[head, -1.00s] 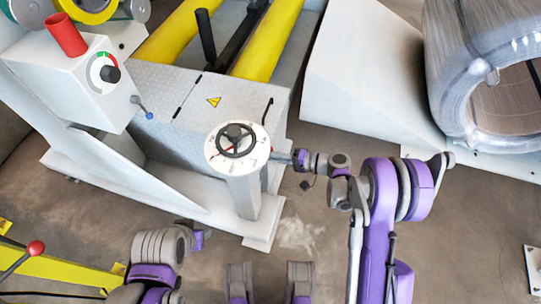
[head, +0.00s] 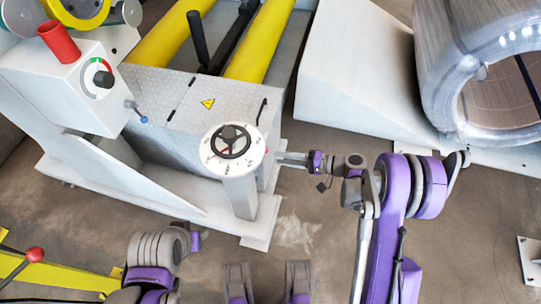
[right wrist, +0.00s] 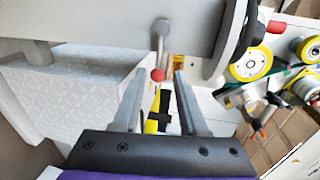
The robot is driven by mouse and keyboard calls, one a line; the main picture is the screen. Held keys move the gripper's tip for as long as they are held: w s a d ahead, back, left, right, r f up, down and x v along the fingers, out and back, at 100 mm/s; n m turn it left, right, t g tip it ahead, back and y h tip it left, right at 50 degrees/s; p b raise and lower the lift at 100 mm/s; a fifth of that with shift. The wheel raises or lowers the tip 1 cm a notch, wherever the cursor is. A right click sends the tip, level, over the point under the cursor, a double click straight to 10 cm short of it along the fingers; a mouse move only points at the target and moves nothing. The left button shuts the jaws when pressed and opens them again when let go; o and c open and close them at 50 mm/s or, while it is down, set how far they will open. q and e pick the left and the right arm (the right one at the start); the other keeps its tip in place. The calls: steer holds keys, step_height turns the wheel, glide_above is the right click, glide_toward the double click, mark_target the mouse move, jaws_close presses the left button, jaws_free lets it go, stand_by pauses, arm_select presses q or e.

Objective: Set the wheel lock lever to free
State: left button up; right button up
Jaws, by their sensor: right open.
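The wheel lock lever, a short grey rod with a red ball knob (right wrist: 158,75), hangs from the grey handwheel post in the right wrist view. In the head view only a small spot of red shows at the post's right side. The handwheel (head: 231,142) sits on a white numbered dial atop the post (head: 240,195). My right gripper (head: 284,158) points left at the post, just right of it. In the right wrist view its open fingers (right wrist: 160,76) show on either side of the knob; I cannot tell whether the knob is between them in depth.
A control box (head: 65,90) with a red cylinder on top stands at upper left. A blue-knobbed lever (head: 143,119) sits beside it. A large wrapped coil (head: 440,70) stands at upper right. A red-knobbed lever (head: 35,254) rises from a yellow frame. Bare floor lies around my right arm.

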steer(key=v, duration=0.4)
steer(key=shift+d, duration=0.2)
stand_by(0.3)
